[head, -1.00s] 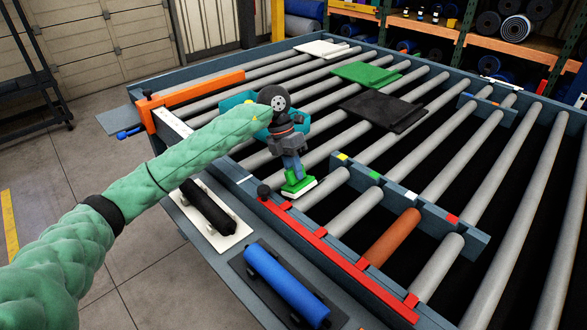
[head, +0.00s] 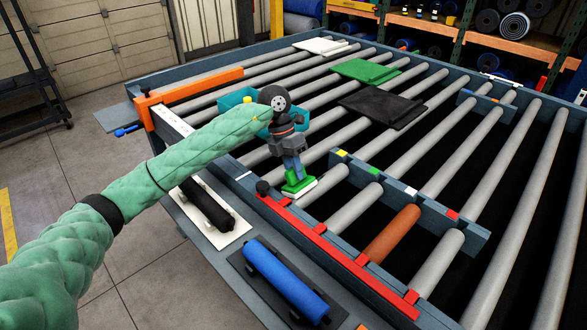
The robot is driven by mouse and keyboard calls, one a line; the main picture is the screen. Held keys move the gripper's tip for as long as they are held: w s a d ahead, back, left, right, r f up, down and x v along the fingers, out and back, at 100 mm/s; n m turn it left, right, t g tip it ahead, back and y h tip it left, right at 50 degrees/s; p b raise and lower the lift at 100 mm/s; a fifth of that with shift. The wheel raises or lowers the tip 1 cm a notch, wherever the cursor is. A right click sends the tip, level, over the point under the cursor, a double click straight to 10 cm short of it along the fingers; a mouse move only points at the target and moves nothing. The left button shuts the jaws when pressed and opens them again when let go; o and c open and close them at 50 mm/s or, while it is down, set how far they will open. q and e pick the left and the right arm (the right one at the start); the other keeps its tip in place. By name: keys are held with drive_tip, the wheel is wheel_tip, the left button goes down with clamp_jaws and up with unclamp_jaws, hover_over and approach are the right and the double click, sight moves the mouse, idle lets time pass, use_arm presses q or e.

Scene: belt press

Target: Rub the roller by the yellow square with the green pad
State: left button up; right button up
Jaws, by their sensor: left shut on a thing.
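My left gripper (head: 292,168) is shut on the green pad (head: 299,184), which has a white lower layer. The gripper and pad hide part of the area around the roller. My right gripper is not in view.
Green (head: 375,172), white (head: 410,191) and red (head: 452,214) squares mark other short rollers, one orange-brown (head: 393,234). A red rail (head: 335,255) runs along the near edge. A teal tray (head: 235,97) and folded green (head: 365,70) and black (head: 385,107) sheets lie farther back.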

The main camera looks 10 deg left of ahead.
use_arm(q)
drive_tip(key=shift+d+f, duration=0.1)
drive_tip(key=shift+f, duration=0.15)
drive_tip(key=shift+w+d+b, duration=0.2)
drive_tip(key=shift+w+b, duration=0.15)
drive_tip(key=shift+b, duration=0.1)
drive_tip(key=shift+w+d+r+b, duration=0.1)
drive_tip(key=shift+w+d+b, duration=0.25)
drive_tip(key=shift+w, duration=0.25)
drive_tip(key=shift+w+d+b, duration=0.25)
drive_tip(key=shift+w+d, duration=0.15)
drive_tip(key=shift+w, duration=0.15)
drive_tip(key=shift+w+d+b, duration=1.8)
drive_tip(key=shift+w+d, duration=0.15)
drive_tip(key=shift+w, duration=0.9)
drive_tip(key=shift+s+a+b, duration=0.4)
drive_tip(key=shift+s+a, duration=0.6)
drive_tip(key=shift+s, duration=0.45)
drive_tip(key=shift+s+a+b, duration=0.4)
drive_tip(key=shift+s+a, duration=0.55)
drive_tip(key=shift+s, duration=0.55)
drive_tip(key=shift+s+a+b, duration=0.4)
drive_tip(key=shift+s+a, duration=0.6)
drive_tip(key=shift+s, duration=0.45)
